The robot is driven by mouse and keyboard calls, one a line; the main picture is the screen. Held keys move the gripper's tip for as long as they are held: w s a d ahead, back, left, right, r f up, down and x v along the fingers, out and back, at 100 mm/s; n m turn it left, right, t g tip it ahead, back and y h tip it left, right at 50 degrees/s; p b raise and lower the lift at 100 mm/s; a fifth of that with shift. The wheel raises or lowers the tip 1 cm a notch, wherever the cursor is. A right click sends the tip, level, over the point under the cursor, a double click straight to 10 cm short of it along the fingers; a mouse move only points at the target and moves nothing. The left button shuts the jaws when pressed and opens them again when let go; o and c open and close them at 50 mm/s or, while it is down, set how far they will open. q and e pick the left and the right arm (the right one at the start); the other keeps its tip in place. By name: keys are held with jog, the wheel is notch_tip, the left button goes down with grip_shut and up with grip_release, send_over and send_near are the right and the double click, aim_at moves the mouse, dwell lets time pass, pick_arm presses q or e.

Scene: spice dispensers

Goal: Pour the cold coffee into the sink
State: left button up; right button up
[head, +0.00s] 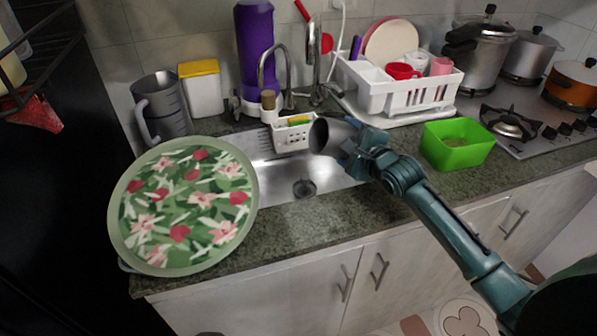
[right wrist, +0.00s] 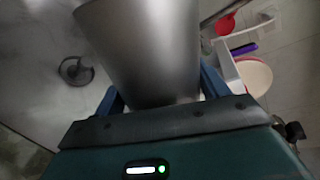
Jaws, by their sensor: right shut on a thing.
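My right gripper (head: 350,150) is shut on a grey metal cup (head: 331,136) and holds it over the sink. The cup is tipped on its side, its dark open mouth facing left in the head view. In the right wrist view the cup (right wrist: 145,50) sits between the two blue fingers. Its inside is dark, and I cannot tell whether coffee is in it. The steel sink (head: 283,178) lies below, its round drain (head: 304,187) lower left of the cup. No stream of liquid shows. My left gripper is not in view.
A round floral tray (head: 185,205) covers the counter left of the sink. A faucet (head: 285,75) and white sponge caddy (head: 292,133) stand behind the basin. A white dish rack (head: 395,90) and green bin (head: 456,145) are on the right, near the stove (head: 530,115).

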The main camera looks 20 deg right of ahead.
pick_arm(q)
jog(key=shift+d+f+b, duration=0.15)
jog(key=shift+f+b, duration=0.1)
jog(key=shift+b, duration=0.15)
pick_arm(e)
jog(key=shift+n, duration=0.4)
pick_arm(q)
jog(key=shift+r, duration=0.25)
pick_arm(e)
jog(key=shift+a+h, duration=0.25)
jog(key=shift+h, duration=0.05)
pick_arm(q)
jog(key=shift+p, duration=0.3)
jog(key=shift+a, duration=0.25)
pick_arm(e)
jog(key=shift+a+n, duration=0.35)
jog(key=shift+n, duration=0.05)
pick_arm(q)
jog(key=shift+p, duration=0.4)
pick_arm(e)
jog(key=shift+a+f, duration=0.1)
jog(key=shift+a, duration=0.25)
pick_arm(q)
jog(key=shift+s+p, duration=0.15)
jog(key=shift+p, duration=0.15)
pick_arm(e)
jog(key=shift+n+h, duration=0.3)
jog(key=shift+n, duration=0.1)
